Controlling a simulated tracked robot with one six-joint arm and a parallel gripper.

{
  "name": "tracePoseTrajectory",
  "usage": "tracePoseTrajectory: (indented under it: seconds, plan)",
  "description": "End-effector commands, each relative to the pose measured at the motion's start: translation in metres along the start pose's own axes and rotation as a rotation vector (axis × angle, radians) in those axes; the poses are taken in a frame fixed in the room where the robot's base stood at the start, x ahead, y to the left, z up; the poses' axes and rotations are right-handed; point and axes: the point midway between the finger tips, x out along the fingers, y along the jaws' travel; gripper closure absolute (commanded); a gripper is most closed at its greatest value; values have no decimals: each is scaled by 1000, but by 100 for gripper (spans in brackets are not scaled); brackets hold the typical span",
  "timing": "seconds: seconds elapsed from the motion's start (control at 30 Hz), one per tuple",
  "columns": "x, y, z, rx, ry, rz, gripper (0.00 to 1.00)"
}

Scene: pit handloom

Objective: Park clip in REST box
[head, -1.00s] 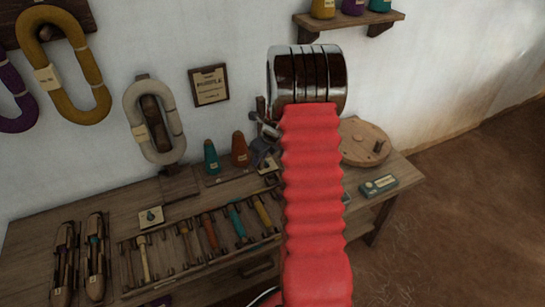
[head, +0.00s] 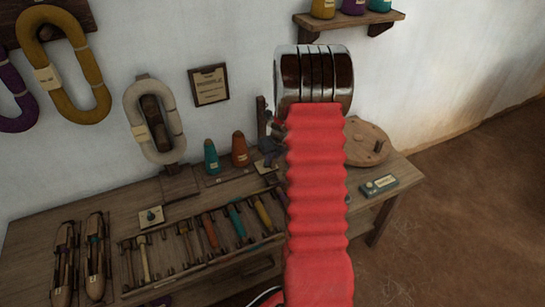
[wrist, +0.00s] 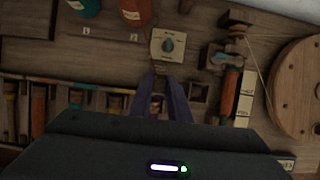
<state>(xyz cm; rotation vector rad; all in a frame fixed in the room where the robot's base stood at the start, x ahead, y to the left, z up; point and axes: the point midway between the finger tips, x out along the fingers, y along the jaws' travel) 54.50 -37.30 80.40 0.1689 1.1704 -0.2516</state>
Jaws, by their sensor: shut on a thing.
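In the head view my red arm hides most of the gripper. A small teal-edged box with a pale label (head: 380,185) lies at the bench's right end. I cannot read its label, so I cannot tell whether it is the REST box.
A slotted rack (head: 190,247) holds several coloured tools along the bench front. Teal (head: 211,157) and orange (head: 239,150) cones stand behind it. A wooden disc (head: 366,143) lies at the right. Two shuttle-like pieces (head: 96,257) lie at the left. Yarn hanks hang on the wall.

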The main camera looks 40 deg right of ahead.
Motion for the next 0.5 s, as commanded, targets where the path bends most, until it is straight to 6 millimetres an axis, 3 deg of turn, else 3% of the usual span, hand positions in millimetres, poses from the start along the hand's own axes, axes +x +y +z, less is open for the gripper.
tracePoseTrajectory:
  seconds: [0.5]
  plan:
    - [32,0,-13,1,1,0,100]
